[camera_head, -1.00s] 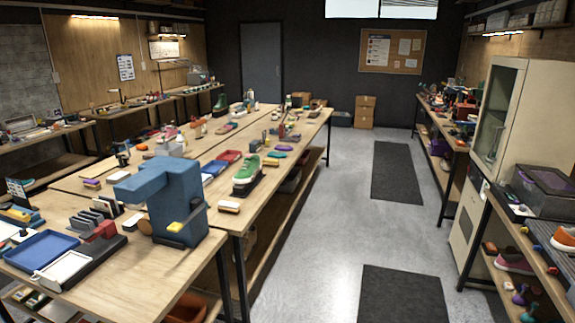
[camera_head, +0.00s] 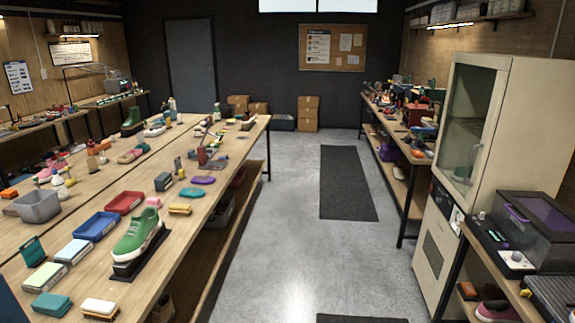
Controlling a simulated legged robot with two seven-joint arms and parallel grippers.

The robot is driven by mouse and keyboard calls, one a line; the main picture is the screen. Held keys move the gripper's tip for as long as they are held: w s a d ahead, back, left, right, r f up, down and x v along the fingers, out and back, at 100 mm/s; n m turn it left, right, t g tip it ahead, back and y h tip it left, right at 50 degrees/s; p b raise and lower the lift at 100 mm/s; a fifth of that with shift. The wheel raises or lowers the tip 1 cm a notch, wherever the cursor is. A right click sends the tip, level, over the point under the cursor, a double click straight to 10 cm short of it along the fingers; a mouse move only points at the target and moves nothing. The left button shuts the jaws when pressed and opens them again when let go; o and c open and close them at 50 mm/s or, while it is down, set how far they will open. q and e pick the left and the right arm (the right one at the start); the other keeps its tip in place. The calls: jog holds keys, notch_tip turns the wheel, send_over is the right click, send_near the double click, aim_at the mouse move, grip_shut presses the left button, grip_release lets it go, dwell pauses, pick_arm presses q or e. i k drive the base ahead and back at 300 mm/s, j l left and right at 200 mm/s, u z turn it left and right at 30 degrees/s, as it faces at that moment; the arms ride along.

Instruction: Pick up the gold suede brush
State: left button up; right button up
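A small gold-yellow block that looks like a brush (camera_head: 179,209) lies on the long wooden bench (camera_head: 185,245), near its right edge and beyond the green sneaker (camera_head: 136,237). It is too small to tell whether it is the gold suede brush. A cream-topped brush (camera_head: 99,306) lies at the near end of the bench. Neither of my grippers is in view.
A purple brush (camera_head: 203,180), blue tray (camera_head: 95,226) and red tray (camera_head: 125,202) also lie on the bench. The grey aisle floor (camera_head: 290,240) is clear, with a dark mat (camera_head: 347,183). A cream cabinet (camera_head: 500,130) and a side bench stand at right.

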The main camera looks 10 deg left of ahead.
aim_at(181, 210)
jog(key=i+u, duration=0.1)
jog(key=i, duration=0.55)
jog(key=i+u, duration=0.1)
jog(key=i, duration=0.5)
jog(key=i+l+u, duration=0.1)
jog(key=i, duration=0.55)
jog(key=i+l+u, duration=0.1)
jog(key=i, duration=0.55)
